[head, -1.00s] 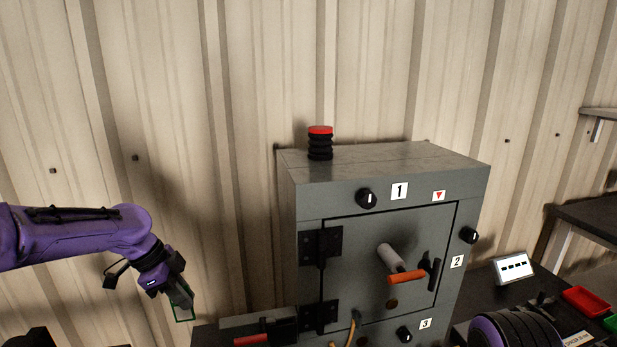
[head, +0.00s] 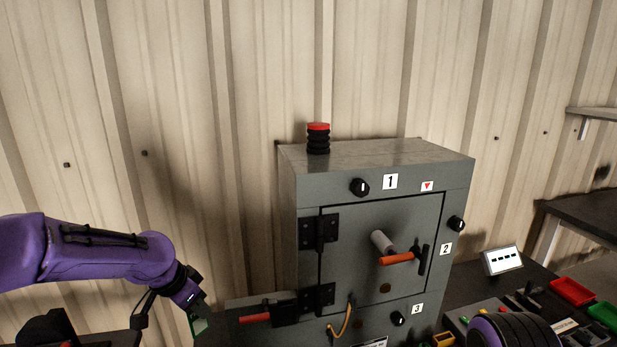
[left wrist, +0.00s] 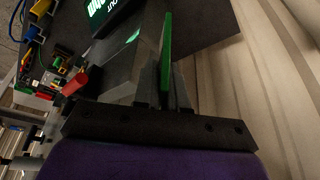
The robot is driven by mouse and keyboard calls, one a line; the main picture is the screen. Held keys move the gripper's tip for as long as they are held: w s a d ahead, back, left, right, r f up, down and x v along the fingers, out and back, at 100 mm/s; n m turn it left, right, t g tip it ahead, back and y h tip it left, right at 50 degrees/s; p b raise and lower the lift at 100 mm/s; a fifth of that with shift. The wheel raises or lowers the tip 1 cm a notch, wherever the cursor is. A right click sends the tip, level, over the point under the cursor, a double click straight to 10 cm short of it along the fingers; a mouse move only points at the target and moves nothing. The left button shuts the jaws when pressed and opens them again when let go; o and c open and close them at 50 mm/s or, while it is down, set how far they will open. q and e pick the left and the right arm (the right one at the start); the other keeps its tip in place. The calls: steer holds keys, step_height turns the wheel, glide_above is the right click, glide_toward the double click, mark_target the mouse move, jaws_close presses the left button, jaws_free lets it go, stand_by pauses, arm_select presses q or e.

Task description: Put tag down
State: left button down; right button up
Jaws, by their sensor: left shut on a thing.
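My left gripper (head: 196,318) is at the lower left of the head view, left of the grey cabinet. It is shut on the tag (head: 200,327), a thin flat piece with green on it, partly hidden by the fingers. In the left wrist view the tag (left wrist: 167,45) shows edge-on as a green strip standing out from between the fingertips of the left gripper (left wrist: 166,92). A dark flat surface lies beyond it. My right gripper is not in view.
The grey cabinet (head: 340,255) has a closed door with an orange-handled lever (head: 397,259), and a red-topped stack (head: 318,138) on top. Red (head: 572,291) and green (head: 605,316) trays lie at right. A green-lit sign (left wrist: 105,12) shows in the left wrist view.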

arm_select(q)
steer(key=s+d+f+n+y, duration=0.1)
steer(key=s+d+f+n, duration=0.1)
steer(key=s, duration=0.3)
steer(key=s+d+f+n+y, duration=0.1)
steer(key=s+d+f+n, duration=0.1)
steer(key=s+n, duration=0.3)
steer(key=shift+d+f+t+y, duration=0.25)
steer(key=shift+t+y, duration=0.05)
